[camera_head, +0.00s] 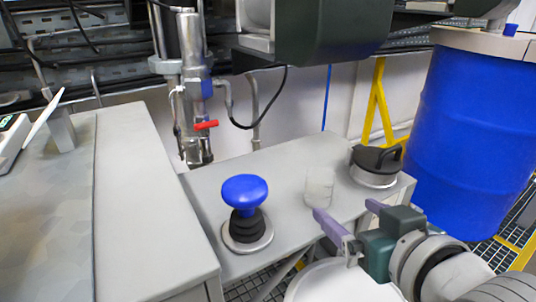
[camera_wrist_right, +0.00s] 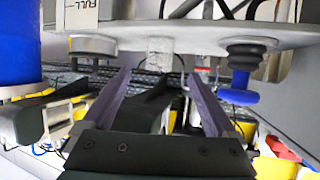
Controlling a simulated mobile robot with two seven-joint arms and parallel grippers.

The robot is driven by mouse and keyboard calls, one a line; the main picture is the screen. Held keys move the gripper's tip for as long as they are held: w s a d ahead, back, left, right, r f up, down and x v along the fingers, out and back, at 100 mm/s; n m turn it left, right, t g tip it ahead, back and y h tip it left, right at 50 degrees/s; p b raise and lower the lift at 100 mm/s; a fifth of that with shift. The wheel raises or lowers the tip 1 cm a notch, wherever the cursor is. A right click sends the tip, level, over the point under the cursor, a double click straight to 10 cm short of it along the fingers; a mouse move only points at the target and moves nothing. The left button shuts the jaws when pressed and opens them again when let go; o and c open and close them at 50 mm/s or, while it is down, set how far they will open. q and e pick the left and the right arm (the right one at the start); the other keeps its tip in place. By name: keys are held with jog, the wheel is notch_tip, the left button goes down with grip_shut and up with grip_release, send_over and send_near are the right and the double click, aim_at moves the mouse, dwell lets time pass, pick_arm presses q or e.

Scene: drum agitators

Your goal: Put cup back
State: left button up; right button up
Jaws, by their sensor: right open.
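A small translucent cup (camera_head: 319,187) stands upright on the grey table (camera_head: 290,165), between the blue mushroom knob and the black-handled lid. My right gripper (camera_head: 346,214) is open and empty, in front of the cup and slightly to its right. Its purple fingers point toward the cup side of the table. The right wrist view looks upside down; there the cup (camera_wrist_right: 160,60) shows just beyond the gap between the open fingers (camera_wrist_right: 158,80), apart from them. My left gripper is not in view.
A blue mushroom knob (camera_head: 245,190) on a black bellows stands left of the cup. A lid with a black handle (camera_head: 376,166) sits right of it. A large blue drum (camera_head: 465,130) stands at right. A pipe with a red valve handle (camera_head: 206,125) rises behind the table.

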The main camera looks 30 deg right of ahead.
jog(key=s+a+n+g+y, duration=0.1)
jog(key=s+a+n+g, duration=0.1)
jog(key=s, duration=0.6)
jog(key=s+a+n+g+y, duration=0.2)
jog(key=s+a+g, duration=0.3)
jog(key=s+g, duration=0.2)
jog(key=shift+s+a+f+n, duration=0.2)
jog(key=shift+s+n, duration=0.1)
jog(key=shift+s, duration=0.45)
dwell(0.8)
